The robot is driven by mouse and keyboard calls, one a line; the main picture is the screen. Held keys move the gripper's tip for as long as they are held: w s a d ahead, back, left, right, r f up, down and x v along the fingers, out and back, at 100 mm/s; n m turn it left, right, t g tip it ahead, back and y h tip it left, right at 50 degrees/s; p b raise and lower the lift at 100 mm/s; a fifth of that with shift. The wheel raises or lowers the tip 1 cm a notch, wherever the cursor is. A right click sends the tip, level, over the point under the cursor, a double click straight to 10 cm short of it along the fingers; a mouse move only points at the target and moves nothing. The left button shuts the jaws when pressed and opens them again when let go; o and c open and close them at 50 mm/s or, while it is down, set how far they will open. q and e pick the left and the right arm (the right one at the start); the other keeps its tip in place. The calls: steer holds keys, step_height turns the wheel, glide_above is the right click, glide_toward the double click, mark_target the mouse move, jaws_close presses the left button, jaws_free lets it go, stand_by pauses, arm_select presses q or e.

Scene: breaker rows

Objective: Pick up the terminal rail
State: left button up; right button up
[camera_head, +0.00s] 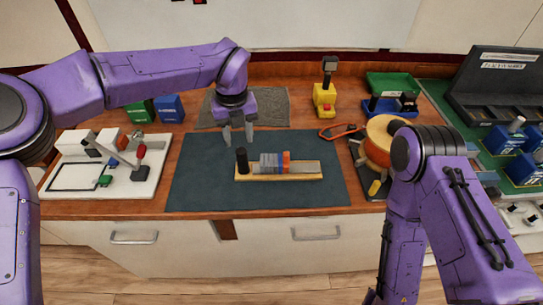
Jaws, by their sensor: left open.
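The terminal rail (305,167) lies on the dark mat (210,185) in the middle of the bench. It is a long, light-coloured strip bearing grey blocks, an orange block and a black upright knob at its left end. My left gripper (238,140) points down above the mat, just behind the rail's left end. Its fingers are apart with nothing between them. My right arm comes in at the right, but its gripper is out of sight.
A white board with small parts (70,188) is at the left. Blue (169,107) and green boxes stand behind it. A yellow device (324,97), orange-handled pliers (340,131) and an orange spool (376,147) are right of the mat. The mat's front is clear.

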mark_target(243, 161)
arm_select(q)
steer(key=f, duration=0.2)
steer(key=s+f+p, duration=0.1)
steer(key=shift+f, duration=0.35)
steer(key=f+p, duration=0.1)
steer(key=f, duration=0.1)
steer(key=f+p, duration=0.2)
steer(key=f, duration=0.1)
steer(key=shift+w+d+f, duration=0.15)
steer(key=shift+d, duration=0.05)
steer(key=shift+f, duration=0.2)
jaws_close()
